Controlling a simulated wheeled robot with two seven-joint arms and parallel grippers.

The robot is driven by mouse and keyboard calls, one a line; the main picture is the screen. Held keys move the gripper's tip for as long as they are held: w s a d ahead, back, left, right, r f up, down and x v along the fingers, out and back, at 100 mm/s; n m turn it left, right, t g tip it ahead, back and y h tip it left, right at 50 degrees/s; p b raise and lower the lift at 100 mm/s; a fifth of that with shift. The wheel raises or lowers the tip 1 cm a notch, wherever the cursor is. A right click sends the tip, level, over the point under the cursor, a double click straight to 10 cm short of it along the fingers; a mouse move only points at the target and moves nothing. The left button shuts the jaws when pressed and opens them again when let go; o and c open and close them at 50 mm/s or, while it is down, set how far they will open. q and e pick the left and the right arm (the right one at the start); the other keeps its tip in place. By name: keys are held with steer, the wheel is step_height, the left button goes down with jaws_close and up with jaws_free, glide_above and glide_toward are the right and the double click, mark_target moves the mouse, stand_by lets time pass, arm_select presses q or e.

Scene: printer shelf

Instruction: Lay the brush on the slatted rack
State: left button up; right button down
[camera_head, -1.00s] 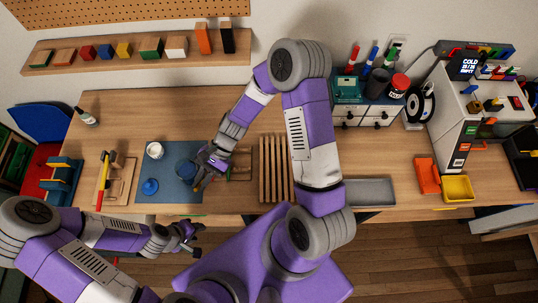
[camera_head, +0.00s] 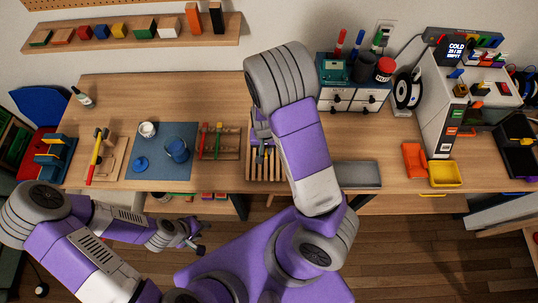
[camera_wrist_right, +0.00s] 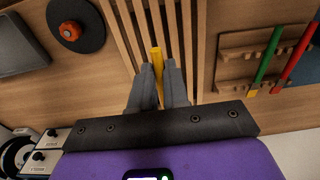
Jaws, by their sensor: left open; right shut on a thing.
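The brush shows in the right wrist view as a yellow stick (camera_wrist_right: 157,56) between the fingers of my right gripper (camera_wrist_right: 158,68), which is shut on it. The slatted rack (camera_wrist_right: 196,45) lies beneath, and the brush lines up roughly with its slats. I cannot tell whether the brush touches them. In the head view my right gripper (camera_head: 262,147) is over the slatted rack (camera_head: 252,173), partly hidden by my own arm. My left gripper (camera_head: 195,238) is open and empty, in front of the table's front edge.
Left of the rack, a wooden holder (camera_head: 219,142) carries a green and a red stick. A blue cup (camera_head: 177,149), white pot (camera_head: 147,130) and blue lid (camera_head: 140,164) are on the blue mat (camera_head: 180,172). A grey tray (camera_head: 358,174) lies right of the rack.

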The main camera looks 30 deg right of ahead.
glide_above(266, 161)
step_height(266, 161, down, 4)
steer(key=shift+f, duration=0.15)
step_height(266, 161, down, 4)
steer(key=shift+s+r+b, duration=0.1)
steer(key=shift+r+b, duration=0.05)
steer(key=shift+b, duration=0.4)
steer(key=c, duration=1.1)
jaws_free()
steer(key=shift+f, duration=0.2)
steer(key=shift+r, duration=0.1)
